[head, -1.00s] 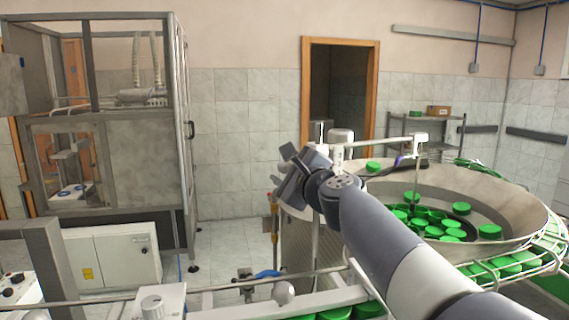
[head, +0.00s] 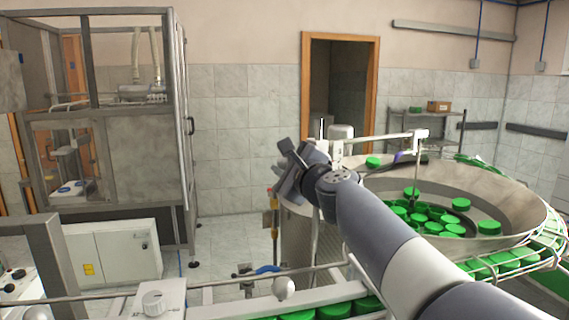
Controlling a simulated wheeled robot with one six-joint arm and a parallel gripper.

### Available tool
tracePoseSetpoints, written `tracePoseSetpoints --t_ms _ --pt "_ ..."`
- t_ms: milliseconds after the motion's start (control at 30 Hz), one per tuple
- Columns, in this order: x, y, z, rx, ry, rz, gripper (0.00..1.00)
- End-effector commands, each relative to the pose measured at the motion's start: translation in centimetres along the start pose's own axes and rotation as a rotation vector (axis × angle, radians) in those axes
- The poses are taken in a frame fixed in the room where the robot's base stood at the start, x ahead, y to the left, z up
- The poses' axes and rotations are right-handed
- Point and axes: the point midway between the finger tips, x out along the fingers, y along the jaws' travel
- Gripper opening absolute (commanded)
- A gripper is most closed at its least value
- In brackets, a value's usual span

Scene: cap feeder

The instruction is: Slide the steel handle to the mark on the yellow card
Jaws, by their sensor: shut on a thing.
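My gripper (head: 287,166) is at the end of my arm, left of the big steel bowl, and points away from the camera. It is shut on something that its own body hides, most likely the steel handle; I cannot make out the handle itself. No yellow card with a mark can be made out for certain. A narrow yellow-brown piece (head: 273,207) shows just below and left of the gripper, too small to identify.
The steel bowl (head: 500,190) holds several green caps (head: 460,204). A rail (head: 220,288) with a white knob box (head: 155,300) and a row of caps crosses the front. A framed machine (head: 145,140) and white cabinet (head: 125,255) stand left.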

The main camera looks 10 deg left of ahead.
Motion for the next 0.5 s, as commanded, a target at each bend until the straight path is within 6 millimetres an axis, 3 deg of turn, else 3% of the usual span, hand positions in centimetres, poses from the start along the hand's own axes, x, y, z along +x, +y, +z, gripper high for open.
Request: tracePoseSetpoints --t_ms 267,500 --pt "0.0 -0.2 0.2 0.0 -0.001 -0.001 0.0" --pt "0.0 -1.9 1.3 -0.001 -0.002 -0.003 0.0"
